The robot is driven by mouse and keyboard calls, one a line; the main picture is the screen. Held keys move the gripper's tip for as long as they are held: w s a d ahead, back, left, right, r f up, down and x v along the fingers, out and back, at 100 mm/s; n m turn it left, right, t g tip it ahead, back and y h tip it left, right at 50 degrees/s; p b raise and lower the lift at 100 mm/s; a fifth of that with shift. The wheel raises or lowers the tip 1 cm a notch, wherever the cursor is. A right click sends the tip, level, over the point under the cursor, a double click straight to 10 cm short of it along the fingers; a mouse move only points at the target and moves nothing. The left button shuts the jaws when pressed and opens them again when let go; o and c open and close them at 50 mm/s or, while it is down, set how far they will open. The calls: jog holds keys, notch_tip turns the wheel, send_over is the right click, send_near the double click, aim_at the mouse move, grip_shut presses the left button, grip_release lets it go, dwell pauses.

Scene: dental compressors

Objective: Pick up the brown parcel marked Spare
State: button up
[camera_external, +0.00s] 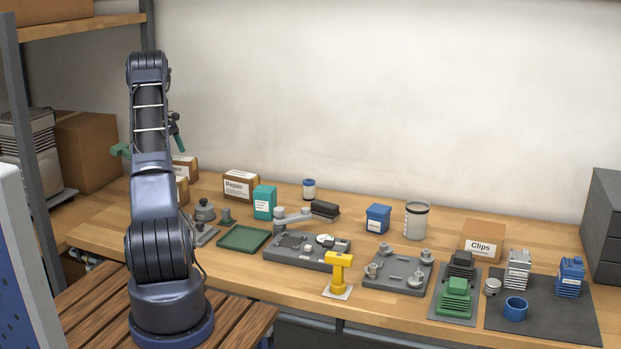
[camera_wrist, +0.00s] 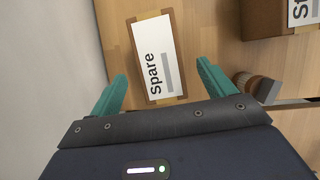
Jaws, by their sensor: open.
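The brown parcel marked Spare (camera_wrist: 156,57) lies in the wrist view with its white label facing the camera, on a wooden surface. My gripper (camera_wrist: 161,78) is open, with its teal fingers on either side of the parcel's near end in the picture. I see no contact, and the height gap is hard to judge. In the external view my gripper (camera_external: 149,146) is partly hidden behind my arm. Two brown parcels show beside the arm there, a farther one (camera_external: 188,169) and a nearer one (camera_external: 183,190); their labels are unreadable, so I cannot tell which is Spare.
Another brown parcel (camera_wrist: 274,22), its label starting "St", and a striped round object (camera_wrist: 257,86) are right of Spare in the wrist view. The Repair parcel (camera_external: 240,185), a teal box (camera_external: 264,202) and a green tray (camera_external: 243,238) stand farther right on the bench. A shelf post (camera_external: 27,130) rises at left.

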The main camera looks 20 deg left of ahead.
aim_at(179, 159)
jog(key=x, duration=0.6)
jog(key=shift+d, duration=0.2)
jog(key=shift+w+d+f, duration=0.1)
jog(key=shift+d+f, duration=0.05)
jog(key=shift+f, duration=0.3)
jog(key=shift+f, duration=0.25)
jog(key=c, duration=1.2)
jog(key=shift+r, duration=0.15)
